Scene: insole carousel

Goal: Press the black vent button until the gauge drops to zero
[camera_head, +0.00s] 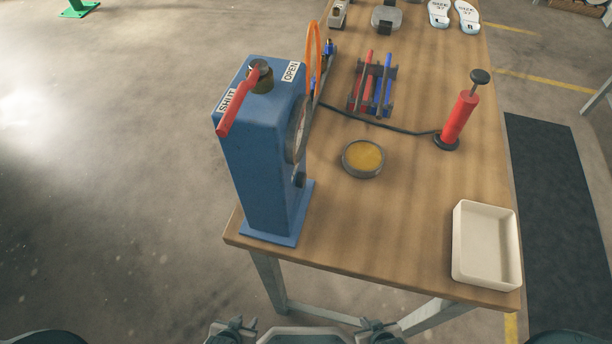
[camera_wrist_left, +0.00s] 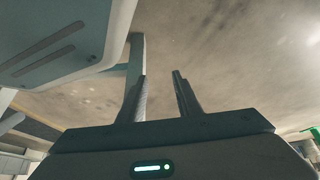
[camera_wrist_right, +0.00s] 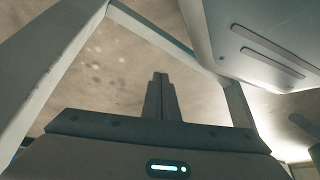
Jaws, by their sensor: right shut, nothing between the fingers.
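A blue valve housing (camera_head: 262,160) stands upright at the table's near left corner. A round gauge (camera_head: 297,130) is on its right face, seen nearly edge-on, so its needle cannot be read. The black vent button (camera_head: 299,180) appears as a small dark knob below the gauge. A red lever (camera_head: 238,105) on top lies along the SHUT label (camera_head: 227,100); the OPEN label (camera_head: 291,71) is at the right. In the left wrist view my left gripper (camera_wrist_left: 160,76) is open and empty. In the right wrist view my right gripper (camera_wrist_right: 160,76) is shut and empty. Neither touches the housing.
On the wooden table (camera_head: 400,210) are a round dish with a yellow-brown surface (camera_head: 363,157), a red hand pump (camera_head: 459,120) with a black hose, a red-and-blue rack (camera_head: 372,85) and a white tray (camera_head: 485,248). The table's near middle is clear.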

